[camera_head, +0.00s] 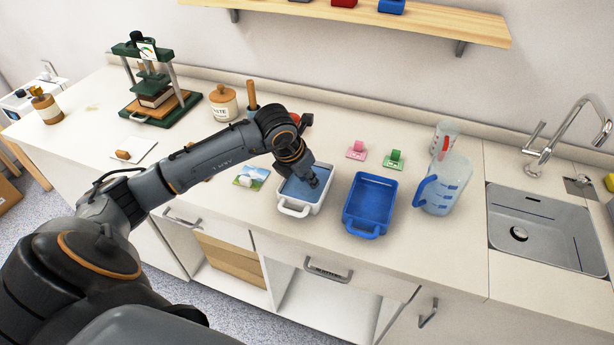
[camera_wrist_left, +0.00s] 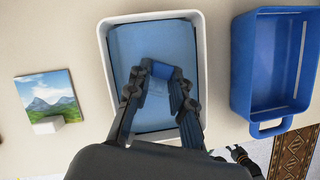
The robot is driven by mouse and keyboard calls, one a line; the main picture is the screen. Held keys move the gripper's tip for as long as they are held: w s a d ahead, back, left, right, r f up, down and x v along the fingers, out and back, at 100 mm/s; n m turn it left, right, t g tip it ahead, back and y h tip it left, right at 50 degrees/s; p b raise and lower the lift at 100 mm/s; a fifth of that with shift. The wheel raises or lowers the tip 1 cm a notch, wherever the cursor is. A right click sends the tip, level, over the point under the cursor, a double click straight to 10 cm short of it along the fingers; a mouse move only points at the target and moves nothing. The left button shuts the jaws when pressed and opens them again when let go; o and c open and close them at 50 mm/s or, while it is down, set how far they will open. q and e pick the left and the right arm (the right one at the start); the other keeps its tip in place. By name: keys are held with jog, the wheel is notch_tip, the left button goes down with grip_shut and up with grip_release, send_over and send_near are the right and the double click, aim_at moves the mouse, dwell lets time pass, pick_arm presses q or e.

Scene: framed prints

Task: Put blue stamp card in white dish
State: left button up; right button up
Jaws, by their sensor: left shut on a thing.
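The white dish (camera_head: 291,210) stands on the counter, and its inside looks blue, as if it holds liquid. It also shows in the wrist view (camera_wrist_left: 104,60). My left gripper (camera_head: 313,180) reaches down over the dish and is shut on the blue stamp card (camera_wrist_left: 158,71). The card's blue grip shows between the fingertips in the wrist view, inside the dish's outline. Its flat part is hard to tell from the blue dish inside. I cannot tell whether it touches the bottom.
A blue tray (camera_head: 346,217) stands close right of the dish. Behind are a pink stamp card (camera_head: 356,151) and a green one (camera_head: 394,160). A jug (camera_head: 445,185) and sink (camera_head: 540,235) are further right. A landscape print (camera_head: 251,176) lies left of the dish.

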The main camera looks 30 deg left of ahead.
pick_arm(q)
jog(key=o, duration=0.4)
jog(key=shift+f, duration=0.15)
jog(key=o, duration=0.4)
jog(key=shift+o, duration=0.2)
jog(key=shift+r, duration=0.35)
jog(key=shift+s+r, duration=0.1)
jog(key=shift+r, duration=0.25)
jog(key=b+v, duration=0.1)
jog(key=v, duration=1)
jog(key=shift+s, duration=0.1)
